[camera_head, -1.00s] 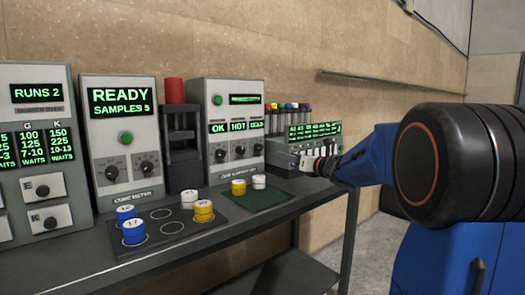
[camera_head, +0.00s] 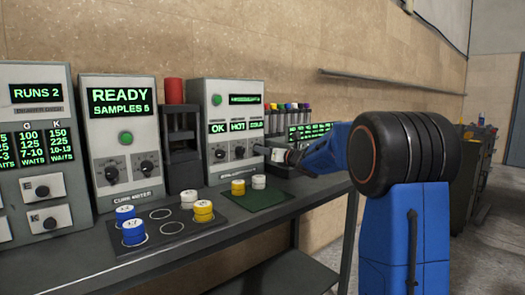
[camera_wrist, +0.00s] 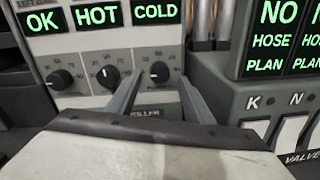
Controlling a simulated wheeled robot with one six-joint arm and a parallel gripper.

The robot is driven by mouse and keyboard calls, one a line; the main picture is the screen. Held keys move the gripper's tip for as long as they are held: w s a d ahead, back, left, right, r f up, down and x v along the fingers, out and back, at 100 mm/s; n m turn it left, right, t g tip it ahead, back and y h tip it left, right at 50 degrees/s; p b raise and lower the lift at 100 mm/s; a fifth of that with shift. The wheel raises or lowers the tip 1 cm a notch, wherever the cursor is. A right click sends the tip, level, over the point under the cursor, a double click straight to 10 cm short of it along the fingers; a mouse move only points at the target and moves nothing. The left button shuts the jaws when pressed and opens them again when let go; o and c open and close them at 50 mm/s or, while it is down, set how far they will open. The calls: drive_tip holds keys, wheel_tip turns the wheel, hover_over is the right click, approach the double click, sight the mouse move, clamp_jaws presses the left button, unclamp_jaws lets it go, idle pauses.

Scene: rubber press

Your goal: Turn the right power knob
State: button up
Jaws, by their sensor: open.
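A grey machine (camera_head: 231,125) with OK, HOT and COLD displays has a row of three dark knobs on its front. In the wrist view its right knob (camera_wrist: 159,72), under COLD, appears between my two fingertips. My gripper (camera_wrist: 159,84) is open and empty, pointing at the panel. I cannot tell whether the fingertips reach around the right knob or stop short.
A hose and valve panel (camera_wrist: 290,90) stands close on the right. The READY meter (camera_head: 122,140), with two knobs, is further left, past a dark press with a red top (camera_head: 174,92). Several blue, yellow and white pucks stand on mats in front.

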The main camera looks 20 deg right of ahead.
drive_tip(key=shift+x, duration=1.4)
drive_tip(key=c, duration=1)
drive_tip(key=shift+c, duration=0.2)
drive_tip(key=shift+m, duration=0.3)
drive_tip(key=m, duration=1.1)
drive_tip(key=m+g+y, duration=0.1)
drive_tip(key=m, duration=0.9)
drive_tip(key=shift+d+m, duration=0.2)
drive_tip(key=shift+m, duration=0.2)
